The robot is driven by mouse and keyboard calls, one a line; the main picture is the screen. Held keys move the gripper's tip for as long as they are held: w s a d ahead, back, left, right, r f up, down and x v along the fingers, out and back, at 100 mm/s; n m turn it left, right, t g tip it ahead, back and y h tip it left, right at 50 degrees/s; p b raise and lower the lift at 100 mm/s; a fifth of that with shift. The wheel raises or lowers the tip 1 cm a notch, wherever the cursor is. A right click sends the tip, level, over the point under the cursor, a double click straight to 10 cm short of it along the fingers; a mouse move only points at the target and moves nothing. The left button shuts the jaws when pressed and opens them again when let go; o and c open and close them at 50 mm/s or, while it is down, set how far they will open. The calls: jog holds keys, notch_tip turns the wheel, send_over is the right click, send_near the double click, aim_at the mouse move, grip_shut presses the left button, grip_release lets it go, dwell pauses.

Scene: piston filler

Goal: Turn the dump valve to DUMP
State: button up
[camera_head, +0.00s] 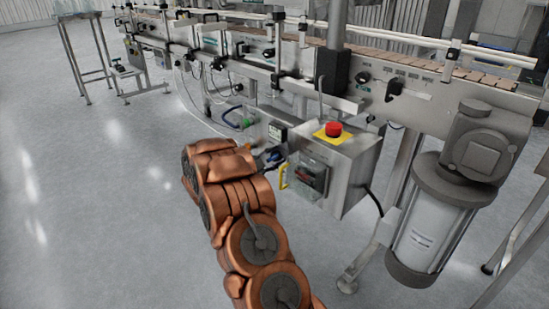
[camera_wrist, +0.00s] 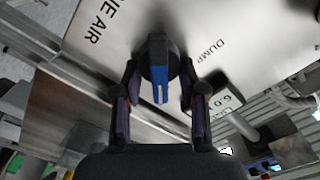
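In the wrist view the dump valve has a dark round body with a blue handle (camera_wrist: 160,72) on a pale metal panel (camera_wrist: 125,28). The label at its left ends in "AIR", partly cut off; the label at its right reads "DUMP" (camera_wrist: 212,50). The blue handle extends down the picture; I cannot tell which label it is set to. My gripper (camera_wrist: 160,88) is open, with one dark finger on each side of the handle. Contact is not clear. In the head view my copper arm hides most of the gripper and valve.
A control box with a red emergency button (camera_head: 333,129) on a yellow plate stands right of my gripper. A yellow handle (camera_head: 283,175) is on its left side. The conveyor (camera_head: 425,66) runs behind. A large motor and cylinder (camera_head: 432,225) stand at right.

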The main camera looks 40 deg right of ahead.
jog(key=c, duration=0.5)
